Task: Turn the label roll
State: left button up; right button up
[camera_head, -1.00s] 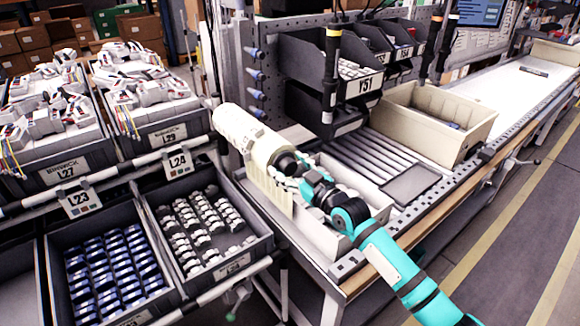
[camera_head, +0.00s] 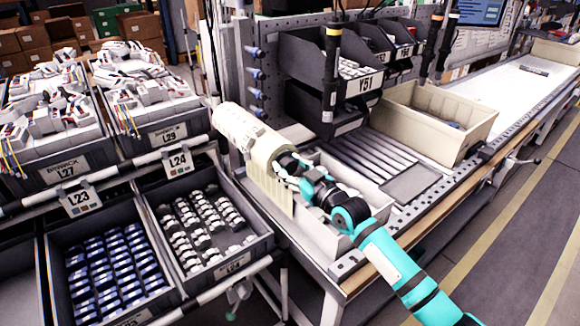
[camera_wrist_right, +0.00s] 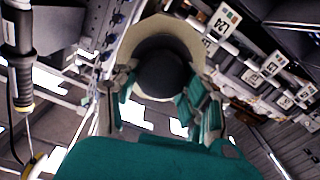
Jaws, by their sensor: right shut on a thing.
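The label roll (camera_head: 237,125) is a cream-white cylinder with a dark core, mounted at the left end of the workbench. A strip of its cream material (camera_head: 270,190) hangs down from it. In the right wrist view the roll's end face (camera_wrist_right: 185,35) fills the top middle, with its dark round core (camera_wrist_right: 163,72) facing the camera. My right gripper (camera_head: 288,172) is at the near end of the roll, its fingers (camera_wrist_right: 160,98) on both sides of the core, shut on the roll. My left gripper is not in view.
A white tray (camera_head: 322,240) lies under my right wrist. A beige bin (camera_head: 425,118) and a dark bin marked Y51 (camera_head: 362,88) stand on the bench. A hanging screwdriver (camera_head: 331,75) is right of the roll. Shelf bins (camera_head: 200,230) stand to the left.

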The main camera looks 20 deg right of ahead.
jog(key=shift+m, duration=0.4)
jog(key=shift+d+m+p, duration=0.1)
jog(key=shift+m+p, duration=0.2)
jog(key=shift+m, duration=1.6)
jog(key=shift+d+m, duration=0.1)
jog(key=shift+m, duration=2.1)
jog(key=shift+w+f+m+p, duration=0.1)
jog(key=shift+m+p, duration=0.25)
jog(key=shift+m, duration=1.55)
jog(key=shift+d+f+m, duration=0.1)
jog(key=shift+m, duration=1.6)
jog(key=shift+m+p, duration=0.3)
jog(key=shift+m, duration=0.2)
jog(key=o, duration=1.2)
